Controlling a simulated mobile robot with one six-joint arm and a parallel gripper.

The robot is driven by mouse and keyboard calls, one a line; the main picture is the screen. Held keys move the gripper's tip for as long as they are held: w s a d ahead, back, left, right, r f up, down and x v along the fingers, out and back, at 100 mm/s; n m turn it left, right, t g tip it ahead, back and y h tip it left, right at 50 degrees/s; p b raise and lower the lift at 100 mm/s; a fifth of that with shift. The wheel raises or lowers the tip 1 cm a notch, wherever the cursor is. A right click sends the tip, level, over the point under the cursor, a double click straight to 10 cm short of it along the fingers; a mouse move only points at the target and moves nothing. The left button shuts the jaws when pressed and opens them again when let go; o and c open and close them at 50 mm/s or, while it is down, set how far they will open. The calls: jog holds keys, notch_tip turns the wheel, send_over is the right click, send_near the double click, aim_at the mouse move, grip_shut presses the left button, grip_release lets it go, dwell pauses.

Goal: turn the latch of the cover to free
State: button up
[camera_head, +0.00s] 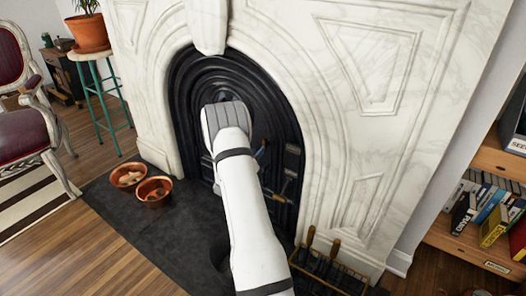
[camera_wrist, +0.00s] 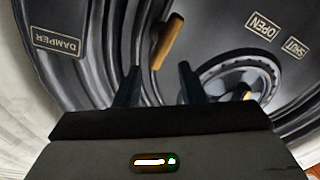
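The black cover (camera_head: 283,120) fills the arched opening of the marble fireplace. In the wrist view, its dark curved face (camera_wrist: 110,25) shows a tan rod-shaped handle (camera_wrist: 168,42), slightly tilted, which may be the latch. A round wheel-like part (camera_wrist: 240,80) with a small tan knob is at the right. My gripper (camera_wrist: 159,70) is open, its two dark fingers apart. The handle's lower end appears between the fingertips in the picture; I cannot tell whether they touch it. In the head view, my arm hides much of the cover, and a tan-ended lever (camera_head: 279,197) shows low on it.
The wrist view shows DAMPER (camera_wrist: 57,45), OPEN (camera_wrist: 263,27) and SHUT (camera_wrist: 297,48) labels. Two copper bowls (camera_head: 154,191) sit on the dark hearth (camera_head: 165,240) at left. A rack of wooden-handled tools (camera_head: 325,265) stands at right. A bookshelf (camera_head: 475,240) is farther right.

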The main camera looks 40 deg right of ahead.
aim_at(265, 144)
jog(key=d+m+b, duration=0.1)
jog(key=d+m, duration=0.1)
jog(key=w+d+m+g+b, duration=0.1)
jog(key=d+m, duration=0.1)
jog(key=m, duration=0.1)
jog(key=w+d+m+g+b, duration=0.1)
jog(key=d+m+b, duration=0.1)
jog(key=shift+w+d+m, duration=0.15)
jog(key=shift+d+m, duration=0.05)
jog(key=shift+m, duration=0.1)
grip_shut()
dwell(0.4)
